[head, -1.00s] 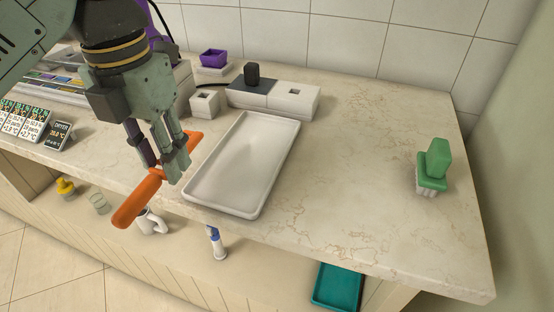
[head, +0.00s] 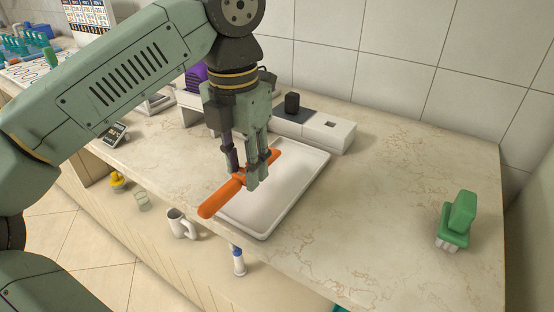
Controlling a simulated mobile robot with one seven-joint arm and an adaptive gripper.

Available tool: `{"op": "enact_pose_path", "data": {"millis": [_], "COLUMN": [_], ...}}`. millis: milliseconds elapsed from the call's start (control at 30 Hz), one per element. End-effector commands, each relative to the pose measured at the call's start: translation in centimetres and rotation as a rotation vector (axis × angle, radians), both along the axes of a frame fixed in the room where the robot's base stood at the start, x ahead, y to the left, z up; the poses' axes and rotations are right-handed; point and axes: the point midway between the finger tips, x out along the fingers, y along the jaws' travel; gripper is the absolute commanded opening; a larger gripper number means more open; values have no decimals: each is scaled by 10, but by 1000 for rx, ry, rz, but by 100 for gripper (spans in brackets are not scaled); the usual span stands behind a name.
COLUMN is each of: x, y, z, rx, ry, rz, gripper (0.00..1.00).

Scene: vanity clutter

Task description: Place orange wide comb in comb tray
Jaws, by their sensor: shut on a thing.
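The orange wide comb (head: 221,197) is held in my gripper (head: 245,180), which is shut on its middle. The comb slants from lower left to upper right, its thick end toward the counter's front edge. The comb tray (head: 262,229) is a white, shallow, rectangular tray on the marble counter. My gripper and the comb appear over the tray's left part, with the thick end reaching past its left rim. The height of the comb above the tray is hard to tell. My gripper hides part of the comb and the tray's far left corner.
A white box unit with a black knob (head: 292,103) stands behind the tray. A green brush (head: 457,220) stands at the right. The counter between tray and brush is clear. A white mug (head: 180,223) and a bottle (head: 238,262) are on the lower shelf.

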Motion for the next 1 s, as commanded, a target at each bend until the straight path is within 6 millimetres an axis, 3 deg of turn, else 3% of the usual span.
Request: {"op": "enact_pose_path", "data": {"millis": [100, 300, 500, 767, 1000], "x": [23, 46, 56, 56, 56], "y": [-23, -43, -52, -52, -52], "z": [0, -5, -6, -41, -43], "rx": [-1, -1, -1, -2, -1], "ry": [2, 1, 1, 0, 0], "rz": [-5, -1, -2, 0, 0], "gripper": [11, 11, 11, 11, 11]}}
